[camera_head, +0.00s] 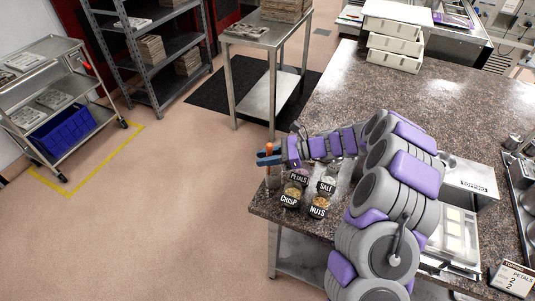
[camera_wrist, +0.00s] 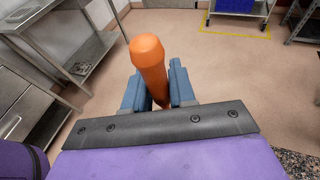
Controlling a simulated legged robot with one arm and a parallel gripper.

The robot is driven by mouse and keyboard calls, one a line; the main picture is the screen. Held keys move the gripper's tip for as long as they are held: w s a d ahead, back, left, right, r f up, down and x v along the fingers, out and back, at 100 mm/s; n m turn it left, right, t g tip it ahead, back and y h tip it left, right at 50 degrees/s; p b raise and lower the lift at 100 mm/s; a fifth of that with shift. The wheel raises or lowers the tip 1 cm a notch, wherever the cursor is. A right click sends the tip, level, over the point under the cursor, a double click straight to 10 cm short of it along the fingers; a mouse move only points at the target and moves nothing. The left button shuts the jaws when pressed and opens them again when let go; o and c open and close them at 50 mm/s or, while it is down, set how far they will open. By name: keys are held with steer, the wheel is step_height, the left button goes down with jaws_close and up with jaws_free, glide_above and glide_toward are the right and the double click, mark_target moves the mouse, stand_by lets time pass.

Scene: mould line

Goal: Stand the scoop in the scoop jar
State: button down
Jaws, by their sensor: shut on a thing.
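The scoop's orange handle (camera_head: 269,147) sticks up between the blue fingers of my gripper (camera_head: 268,158), at the far left corner of the stone counter. In the wrist view the orange handle (camera_wrist: 149,62) stands between both fingers (camera_wrist: 158,90), its rounded end towards the camera. My gripper is shut on it. The scoop's lower end is hidden by the gripper and the counter area. A clear glass-like jar (camera_head: 273,181), probably the scoop jar, shows just below the gripper near the counter's edge. I cannot tell whether the scoop reaches into it.
Labelled jars stand close by: petals (camera_head: 298,178), salt (camera_head: 327,186), crisp (camera_head: 290,201) and nuts (camera_head: 319,208). The counter (camera_head: 340,100) behind them is bare up to stacked white trays (camera_head: 393,45). Open floor lies left of the counter edge.

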steer(key=shift+f, duration=0.1)
steer(key=c, duration=1.2)
jaws_free()
steer(key=shift+d, duration=0.15)
steer(key=o, duration=0.3)
steer(key=shift+o, duration=0.3)
steer(key=shift+a, duration=0.2)
steer(key=p+v, duration=0.3)
steer(key=v, duration=1.4)
steer(key=shift+d, duration=0.25)
